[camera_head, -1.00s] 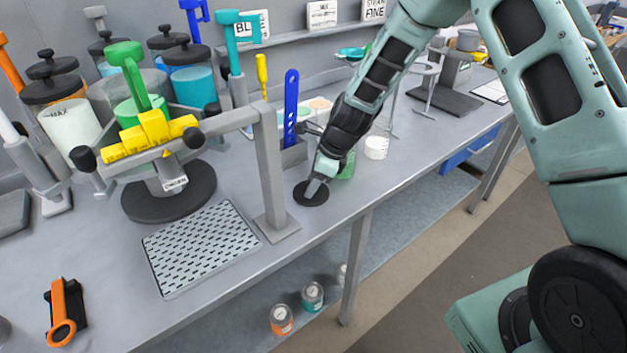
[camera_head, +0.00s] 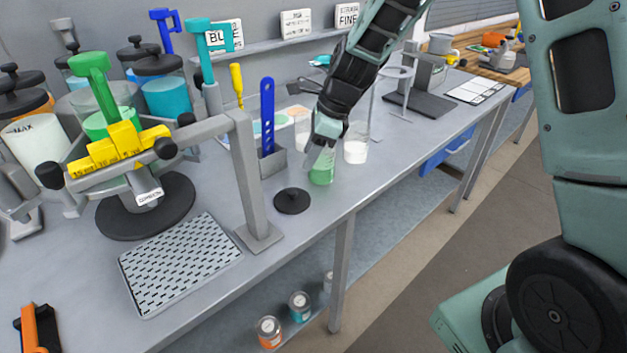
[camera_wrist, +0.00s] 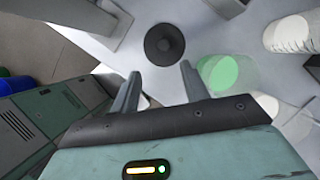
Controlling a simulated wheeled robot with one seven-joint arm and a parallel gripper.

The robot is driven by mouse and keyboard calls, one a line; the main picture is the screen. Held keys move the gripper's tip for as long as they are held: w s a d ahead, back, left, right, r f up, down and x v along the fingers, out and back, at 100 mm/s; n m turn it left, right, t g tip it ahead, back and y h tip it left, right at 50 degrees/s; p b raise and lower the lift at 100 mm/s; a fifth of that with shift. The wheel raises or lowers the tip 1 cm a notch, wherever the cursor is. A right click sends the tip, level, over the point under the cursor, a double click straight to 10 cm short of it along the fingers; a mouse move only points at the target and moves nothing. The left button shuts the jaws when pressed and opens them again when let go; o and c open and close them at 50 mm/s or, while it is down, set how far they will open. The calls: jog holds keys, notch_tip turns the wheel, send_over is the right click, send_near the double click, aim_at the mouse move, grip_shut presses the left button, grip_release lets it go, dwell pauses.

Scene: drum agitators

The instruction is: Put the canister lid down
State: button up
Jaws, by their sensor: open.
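My gripper (camera_head: 318,158) is above the bench, up and to the right of the lid, by a clear container with green contents (camera_head: 322,176). In the wrist view my gripper (camera_wrist: 160,75) is open, with nothing between its fingers. The green container (camera_wrist: 219,74) stands just right of the right finger there.
A container with white contents (camera_head: 356,151) stands right of the green one. A grey holder with a blue slotted tool (camera_head: 267,115) stands behind the lid. The grey stand (camera_head: 247,180) and perforated tray (camera_head: 180,262) are to the left. The bench's front edge is close to the lid.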

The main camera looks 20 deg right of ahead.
jog(key=s+a+r+n+g+h, duration=0.1)
jog(key=s+a+r+n, duration=0.1)
jog(key=s+a+n, duration=0.45)
jog(key=s+a+r+n+g, duration=0.1)
jog(key=s+a+r+n, duration=0.25)
jog(key=s+n, duration=0.55)
jog(key=s+n+h, duration=0.2)
jog(key=s+n, duration=1.3)
jog(key=shift+s, duration=0.25)
